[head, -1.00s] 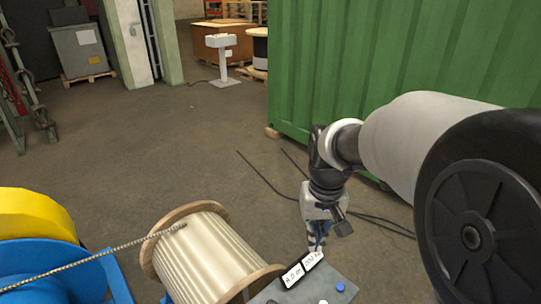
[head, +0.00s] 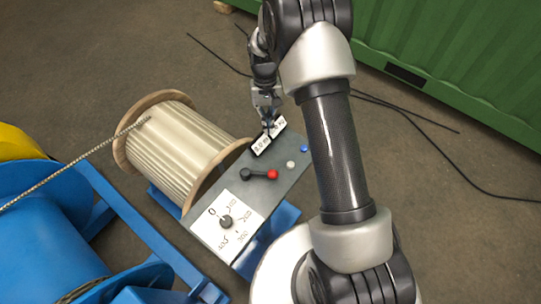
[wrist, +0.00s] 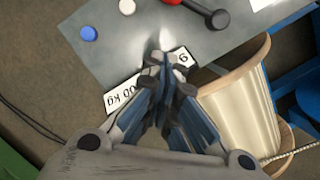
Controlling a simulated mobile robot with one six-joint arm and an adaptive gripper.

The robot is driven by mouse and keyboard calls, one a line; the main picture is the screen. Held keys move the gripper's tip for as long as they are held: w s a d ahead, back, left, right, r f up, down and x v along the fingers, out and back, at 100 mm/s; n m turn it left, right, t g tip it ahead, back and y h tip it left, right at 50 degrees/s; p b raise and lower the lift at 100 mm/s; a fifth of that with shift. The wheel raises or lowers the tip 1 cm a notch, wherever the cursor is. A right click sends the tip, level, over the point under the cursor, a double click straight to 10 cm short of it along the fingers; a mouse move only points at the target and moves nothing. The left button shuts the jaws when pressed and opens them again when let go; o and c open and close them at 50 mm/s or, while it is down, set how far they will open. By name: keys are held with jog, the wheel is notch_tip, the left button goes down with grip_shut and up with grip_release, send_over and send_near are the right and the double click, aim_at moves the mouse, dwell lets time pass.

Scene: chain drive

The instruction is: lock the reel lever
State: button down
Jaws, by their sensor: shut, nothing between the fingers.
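The reel lever (head: 260,174) is a short dark arm with a red knob (head: 272,174) at its right end, on a grey control panel (head: 232,178). In the wrist view the lever (wrist: 200,8) shows at the top edge, partly cut off. My gripper (head: 268,130) is shut and empty above the far end of the panel, near a white label (head: 262,143). In the wrist view the closed fingertips (wrist: 163,62) are in front of the label (wrist: 132,97), apart from the lever.
A dial (head: 226,221) sits at the panel's near end. A blue button (head: 304,148) and a white button (head: 290,164) are by the right edge. A wooden cable reel (head: 175,145) stands left on a blue frame (head: 130,230). Cables lie on the floor.

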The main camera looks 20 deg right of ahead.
jog(key=b+x, duration=0.2)
jog(key=x, duration=0.8)
jog(key=shift+s+a+f+b, duration=0.15)
jog(key=shift+s+f, duration=0.05)
jog(key=shift+s, duration=0.8)
jog(key=shift+s+a+f+b, duration=0.15)
jog(key=shift+s+f, duration=0.05)
jog(key=shift+s, duration=0.8)
jog(key=shift+s+d+m, duration=0.1)
jog(key=shift+s+m, duration=0.2)
jog(key=shift+m, duration=0.1)
